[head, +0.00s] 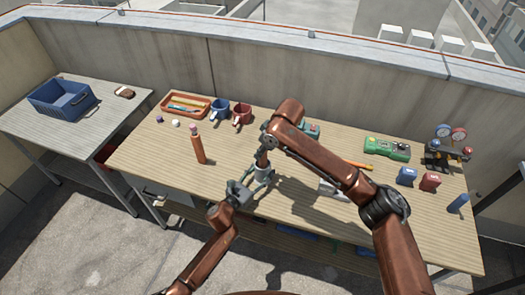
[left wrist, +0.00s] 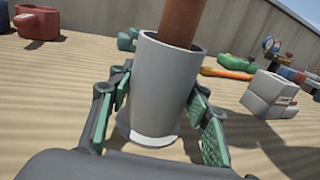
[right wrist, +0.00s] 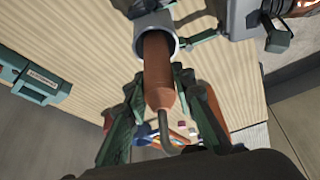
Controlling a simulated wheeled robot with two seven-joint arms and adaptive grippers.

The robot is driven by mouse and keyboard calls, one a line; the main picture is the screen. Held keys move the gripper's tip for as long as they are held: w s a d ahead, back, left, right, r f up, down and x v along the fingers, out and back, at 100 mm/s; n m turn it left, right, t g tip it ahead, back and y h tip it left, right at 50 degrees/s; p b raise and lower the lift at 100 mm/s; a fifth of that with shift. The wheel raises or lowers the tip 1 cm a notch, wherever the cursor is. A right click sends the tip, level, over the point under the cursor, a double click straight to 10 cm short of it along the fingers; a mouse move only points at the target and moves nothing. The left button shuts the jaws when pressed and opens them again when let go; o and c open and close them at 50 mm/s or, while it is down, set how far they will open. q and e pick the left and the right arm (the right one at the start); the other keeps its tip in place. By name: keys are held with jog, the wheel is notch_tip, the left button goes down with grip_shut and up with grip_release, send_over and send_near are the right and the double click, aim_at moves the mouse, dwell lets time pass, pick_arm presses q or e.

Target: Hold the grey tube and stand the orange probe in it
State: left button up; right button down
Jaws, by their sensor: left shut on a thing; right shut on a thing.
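The grey tube (left wrist: 158,95) stands about upright between the green-padded fingers of my left gripper (left wrist: 160,108), which is shut on it. Its open mouth faces up. The brownish-orange probe (left wrist: 183,20) comes down from above, and its lower end is inside the tube's mouth, hidden by the rim. How deep it reaches I cannot tell. In the right wrist view my right gripper (right wrist: 160,88) is shut on the probe (right wrist: 158,65) near its upper, cabled end, with the tube's rim (right wrist: 142,28) around the far end. In the head view my left gripper (head: 240,192) is low over the table.
An orange-brown cylinder (head: 198,149) stands left on the table. Behind are an orange tray (head: 205,117), a blue mug (head: 219,108) and a red mug (head: 242,113). A green meter (head: 386,149), gauges (head: 450,140) and small boxes (head: 407,176) stand right. The front left tabletop is clear.

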jog(key=shift+f, duration=0.45)
dwell(0.3)
jog(key=c, duration=1.5)
grip_release()
jog(key=shift+c, duration=0.2)
jog(key=v, duration=1.2)
pick_arm(q)
jog(key=o, duration=1.3)
jog(key=shift+o, duration=0.2)
